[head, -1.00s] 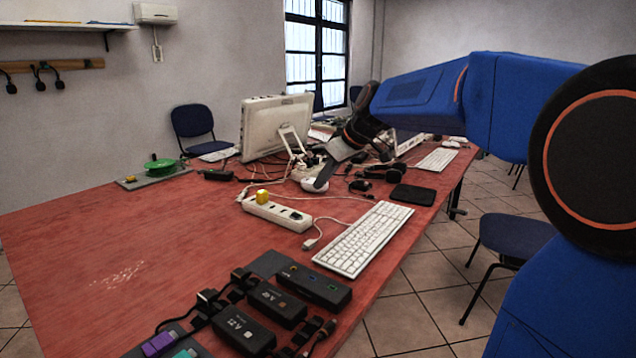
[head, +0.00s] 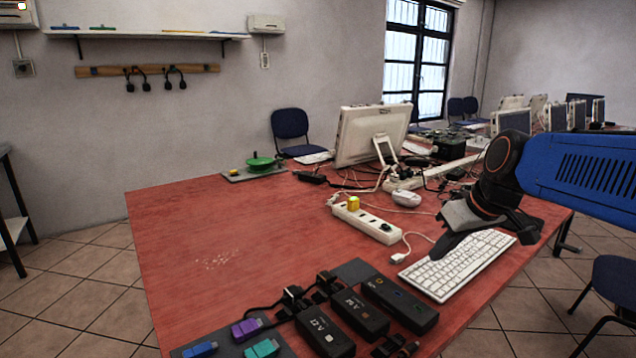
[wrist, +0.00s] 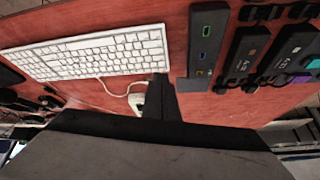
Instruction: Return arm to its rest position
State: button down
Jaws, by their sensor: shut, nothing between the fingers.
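My gripper (head: 450,240) is in the head view at the right, over the left end of the white keyboard (head: 462,266). Its fingers are together with nothing between them. My blue arm reaches in from the right edge. In the wrist view my gripper's dark fingers (wrist: 163,97) point at the table between the keyboard (wrist: 95,55) and a black box with coloured ports (wrist: 207,45). Part of the keyboard is hidden behind the gripper in the head view.
A white power strip (head: 367,222) with a yellow plug (head: 353,203) lies left of the gripper. Black adapters (head: 325,331) and coloured plugs (head: 247,328) sit at the front. A monitor (head: 370,135) and tangled cables stand behind.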

jog(key=s+d+f+m+h, duration=0.1)
jog(key=s+f+m, duration=0.1)
jog(key=s+f, duration=0.4)
jog(key=s+d+f+m+h, duration=0.1)
jog(key=s+f, duration=0.5)
jog(key=s, duration=0.7)
jog(key=shift+d+m, duration=0.45)
jog(key=shift+m, duration=0.05)
